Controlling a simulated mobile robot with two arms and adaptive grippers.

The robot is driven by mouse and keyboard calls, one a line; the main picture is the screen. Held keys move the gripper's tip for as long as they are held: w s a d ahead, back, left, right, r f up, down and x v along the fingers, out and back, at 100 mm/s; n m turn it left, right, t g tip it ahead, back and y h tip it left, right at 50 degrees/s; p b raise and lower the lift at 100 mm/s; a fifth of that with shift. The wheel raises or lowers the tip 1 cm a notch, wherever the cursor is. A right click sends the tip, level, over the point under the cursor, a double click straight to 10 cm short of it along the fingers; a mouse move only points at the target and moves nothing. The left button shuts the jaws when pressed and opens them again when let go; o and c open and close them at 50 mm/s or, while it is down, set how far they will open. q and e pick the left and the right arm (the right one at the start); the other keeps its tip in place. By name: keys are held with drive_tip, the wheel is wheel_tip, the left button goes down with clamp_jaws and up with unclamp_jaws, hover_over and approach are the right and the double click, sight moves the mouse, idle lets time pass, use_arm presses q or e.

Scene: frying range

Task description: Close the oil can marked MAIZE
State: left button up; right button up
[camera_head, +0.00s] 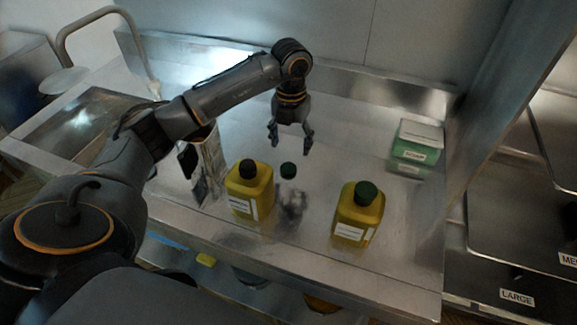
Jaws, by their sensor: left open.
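Two yellow oil cans stand upright on the steel counter. My right gripper is not in view.
A green and white labelled box (416,145) stands at the back right of the counter (345,135). A shiny metal container (207,165) stands left of the cans, near my left arm. A sink basin is at the left; a steel wall and labelled trays are right.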

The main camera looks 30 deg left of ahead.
sight(288, 167)
use_arm(q)
drive_tip(key=shift+f, duration=1.4)
drive_tip(key=shift+s+f+p, duration=0.1)
drive_tip(key=shift+f+p, duration=0.25)
drive_tip(key=shift+p, duration=0.25)
drive_tip(key=f, duration=0.2)
drive_tip(key=f+p, duration=0.1)
drive_tip(key=shift+a+f, duration=0.2)
drive_tip(key=shift+f, duration=0.15)
drive_tip(key=shift+f+p, duration=0.3)
drive_tip(key=shift+f, duration=0.1)
drive_tip(key=c, duration=0.8)
